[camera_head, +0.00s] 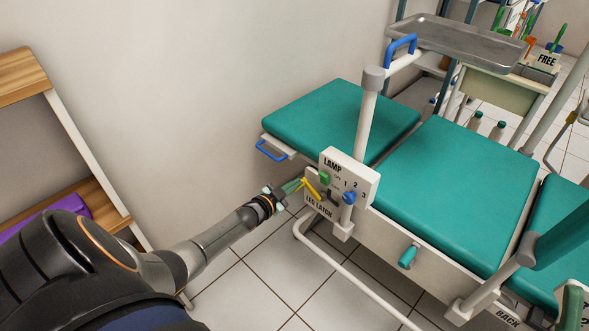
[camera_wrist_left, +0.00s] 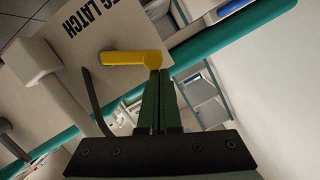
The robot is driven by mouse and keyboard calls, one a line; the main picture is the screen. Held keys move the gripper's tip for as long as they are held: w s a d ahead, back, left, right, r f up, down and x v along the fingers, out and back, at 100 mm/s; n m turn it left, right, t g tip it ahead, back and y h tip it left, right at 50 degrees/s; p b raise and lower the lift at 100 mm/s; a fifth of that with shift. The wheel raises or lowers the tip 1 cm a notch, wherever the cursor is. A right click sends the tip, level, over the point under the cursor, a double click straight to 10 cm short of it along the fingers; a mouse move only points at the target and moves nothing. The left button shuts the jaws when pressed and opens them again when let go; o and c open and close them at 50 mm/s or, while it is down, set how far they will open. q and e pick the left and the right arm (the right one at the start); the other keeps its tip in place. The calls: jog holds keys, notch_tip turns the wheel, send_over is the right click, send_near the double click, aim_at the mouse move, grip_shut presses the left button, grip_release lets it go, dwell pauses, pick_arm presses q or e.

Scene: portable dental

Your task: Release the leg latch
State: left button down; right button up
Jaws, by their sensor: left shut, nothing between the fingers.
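My left gripper (camera_head: 297,186) is at the panel's left side. Its green fingers (camera_wrist_left: 158,75) are shut together with nothing between them, tips against or very near the lever's end; contact is hard to tell. My right gripper is not in view.
The panel also carries a green switch (camera_head: 324,178) and a blue knob (camera_head: 348,198). A blue handle (camera_head: 271,151) sticks out at the chair's left end. A white post (camera_head: 368,115) rises behind the panel. A wooden shelf (camera_head: 22,78) stands at left. A metal tray (camera_head: 470,43) is behind.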

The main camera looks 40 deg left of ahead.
pick_arm(q)
jog(key=shift+r, duration=0.1)
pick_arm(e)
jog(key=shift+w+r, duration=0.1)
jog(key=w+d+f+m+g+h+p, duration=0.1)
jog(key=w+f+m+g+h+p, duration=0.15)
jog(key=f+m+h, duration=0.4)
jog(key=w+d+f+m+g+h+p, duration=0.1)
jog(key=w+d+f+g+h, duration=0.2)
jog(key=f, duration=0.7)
pick_arm(q)
jog(key=s+d+r+p, duration=0.1)
jog(key=s+r+p, duration=0.3)
jog(key=s, duration=0.6)
jog(key=shift+d+r, duration=0.25)
jog(key=shift+r, duration=0.65)
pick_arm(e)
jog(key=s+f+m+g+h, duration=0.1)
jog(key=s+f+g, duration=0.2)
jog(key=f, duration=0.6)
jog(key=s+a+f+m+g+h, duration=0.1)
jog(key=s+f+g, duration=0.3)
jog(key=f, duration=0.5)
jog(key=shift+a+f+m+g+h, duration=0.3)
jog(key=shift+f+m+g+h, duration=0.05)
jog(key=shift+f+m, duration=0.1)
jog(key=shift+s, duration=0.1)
